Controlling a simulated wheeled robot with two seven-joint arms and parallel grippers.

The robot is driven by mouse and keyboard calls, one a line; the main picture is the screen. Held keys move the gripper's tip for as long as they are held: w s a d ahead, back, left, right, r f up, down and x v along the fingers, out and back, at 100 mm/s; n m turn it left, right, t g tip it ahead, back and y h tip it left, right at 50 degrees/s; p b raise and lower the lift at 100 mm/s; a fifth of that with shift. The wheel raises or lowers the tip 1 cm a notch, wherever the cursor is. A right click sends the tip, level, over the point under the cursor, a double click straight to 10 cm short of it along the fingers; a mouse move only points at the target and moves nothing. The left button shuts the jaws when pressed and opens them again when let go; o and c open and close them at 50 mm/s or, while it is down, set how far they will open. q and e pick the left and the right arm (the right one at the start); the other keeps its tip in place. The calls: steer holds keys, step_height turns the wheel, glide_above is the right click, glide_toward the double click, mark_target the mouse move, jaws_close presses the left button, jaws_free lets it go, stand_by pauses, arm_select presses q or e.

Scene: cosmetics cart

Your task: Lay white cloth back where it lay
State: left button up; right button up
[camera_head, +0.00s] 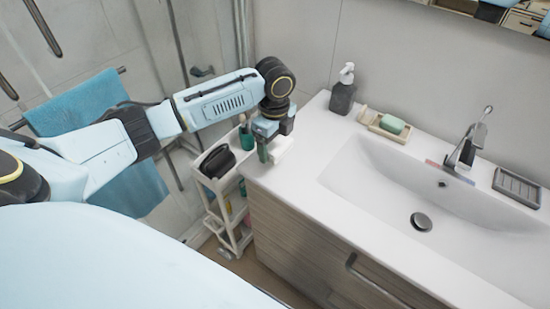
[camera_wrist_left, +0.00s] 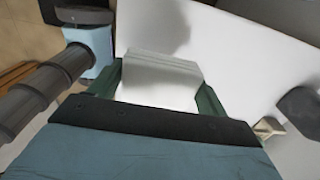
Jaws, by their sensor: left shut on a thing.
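In the left wrist view, the cloth (camera_wrist_left: 160,72) fills the space between the two dark green fingers of the left gripper (camera_wrist_left: 158,88). The white counter lies behind the cloth there. I cannot tell whether the cloth touches the counter. My right gripper is not in view.
A grey soap dispenser (camera_head: 343,90) and a tray with green soap (camera_head: 391,125) stand on the counter behind the basin (camera_head: 385,185). A white cart (camera_head: 213,184) with a black item (camera_head: 218,162) stands left of the counter. A blue towel (camera_head: 80,105) hangs at left.

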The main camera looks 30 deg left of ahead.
mark_target(275, 142)
arm_select(q)
steer(key=shift+f, duration=2.65)
steer(key=shift+f, duration=0.15)
steer(key=o, duration=0.9)
step_height(275, 142, up, 12)
steer(key=shift+r+p, duration=0.2)
steer(key=shift+p, duration=0.1)
